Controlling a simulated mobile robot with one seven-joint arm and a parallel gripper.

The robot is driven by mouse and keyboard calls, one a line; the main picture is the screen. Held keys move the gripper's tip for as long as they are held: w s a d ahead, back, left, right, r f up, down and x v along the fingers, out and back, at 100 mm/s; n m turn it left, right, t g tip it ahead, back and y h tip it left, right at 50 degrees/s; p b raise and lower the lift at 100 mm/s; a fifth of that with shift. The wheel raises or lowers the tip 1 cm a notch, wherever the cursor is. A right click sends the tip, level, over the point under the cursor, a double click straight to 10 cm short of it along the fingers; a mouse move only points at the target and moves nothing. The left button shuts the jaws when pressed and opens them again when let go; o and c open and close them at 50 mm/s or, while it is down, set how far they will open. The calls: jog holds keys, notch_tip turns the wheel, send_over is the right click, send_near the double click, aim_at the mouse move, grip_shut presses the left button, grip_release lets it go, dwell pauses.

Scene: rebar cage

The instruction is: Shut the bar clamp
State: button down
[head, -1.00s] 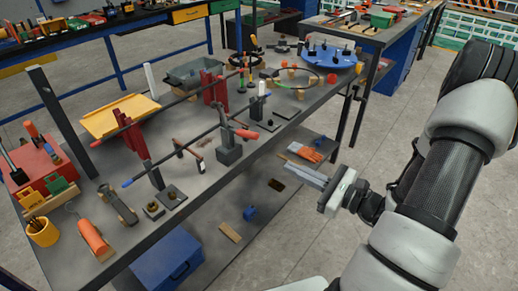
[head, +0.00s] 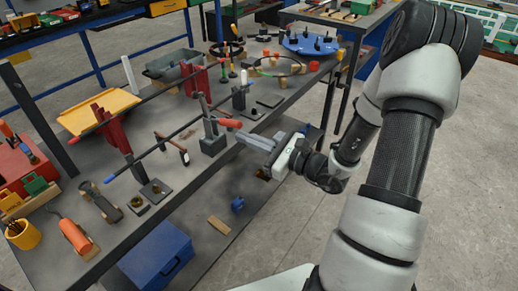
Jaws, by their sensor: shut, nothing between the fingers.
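The bar clamp shows at the middle of the bench: a grey block (head: 213,146) with a dark upright post and a red handle (head: 230,123) sticking out to the right. A long dark bar with a blue tip (head: 109,180) runs past the post. My gripper (head: 240,138) is shut and empty, its fingers pointing left, with the tips just below and right of the red handle. I cannot tell whether the fingertips touch the clamp.
A second long bar with red supports (head: 114,130) lies behind. A blue box (head: 155,258) is on the lower shelf. The floor at the right is clear.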

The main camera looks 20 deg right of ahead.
jog(key=shift+a+r, duration=0.3)
jog(key=shift+r, duration=0.65)
jog(key=shift+r, duration=0.1)
